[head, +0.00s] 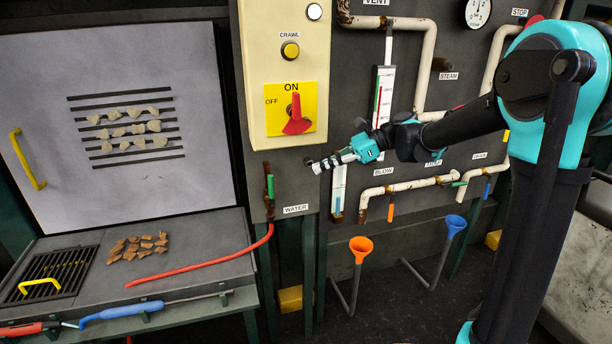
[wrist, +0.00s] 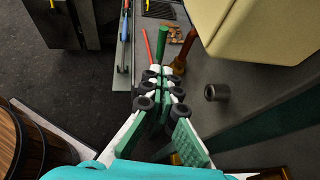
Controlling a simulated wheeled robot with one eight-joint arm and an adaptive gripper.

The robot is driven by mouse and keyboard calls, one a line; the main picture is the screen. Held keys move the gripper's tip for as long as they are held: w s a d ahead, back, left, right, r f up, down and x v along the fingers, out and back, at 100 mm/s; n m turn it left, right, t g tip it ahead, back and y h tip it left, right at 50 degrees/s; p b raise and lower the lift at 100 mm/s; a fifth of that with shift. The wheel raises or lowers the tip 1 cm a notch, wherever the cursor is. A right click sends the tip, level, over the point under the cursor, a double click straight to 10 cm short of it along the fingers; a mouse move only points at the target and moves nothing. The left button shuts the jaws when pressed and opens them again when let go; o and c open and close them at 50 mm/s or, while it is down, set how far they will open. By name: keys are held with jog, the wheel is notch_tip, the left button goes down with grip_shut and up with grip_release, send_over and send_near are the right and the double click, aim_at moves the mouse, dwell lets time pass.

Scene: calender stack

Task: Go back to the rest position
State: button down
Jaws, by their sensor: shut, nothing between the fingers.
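My gripper (head: 318,166) is shut and empty at the end of my outstretched arm, in front of the dark panel. It points left, below and right of the red ON/OFF lever (head: 297,118). The green water valve handle (head: 270,186) is to the left of the fingertips, with a gap between them in the head view. In the wrist view the closed fingers (wrist: 162,88) reach forward, and the green handle (wrist: 178,50) shows just beyond them. The wrist view does not settle whether they touch.
White pipes (head: 425,70) and gauges cover the panel. A red hose (head: 215,262) crosses the workbench (head: 205,252) on the left. A wooden barrel (wrist: 38,140) is at the wrist view's left; dark floor lies beyond it.

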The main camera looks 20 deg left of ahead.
jog(key=s+d+f+n+t+h, duration=0.3)
jog(key=d+f, duration=0.4)
jog(key=d, duration=0.4)
jog(key=s+d+f+n+t+h, duration=0.2)
jog(key=s+d+f+n+h, duration=0.3)
jog(key=d, duration=0.7)
jog(key=s+d+f+n+t+h, duration=0.3)
jog(key=s+d+f+n, duration=0.3)
jog(key=d+f, duration=0.5)
jog(key=shift+s+d+f+t+h, duration=0.2)
jog(key=shift+s+t+h, duration=0.1)
jog(key=shift+s+h, duration=0.25)
jog(key=shift+w+a, duration=0.1)
jog(key=shift+w, duration=0.05)
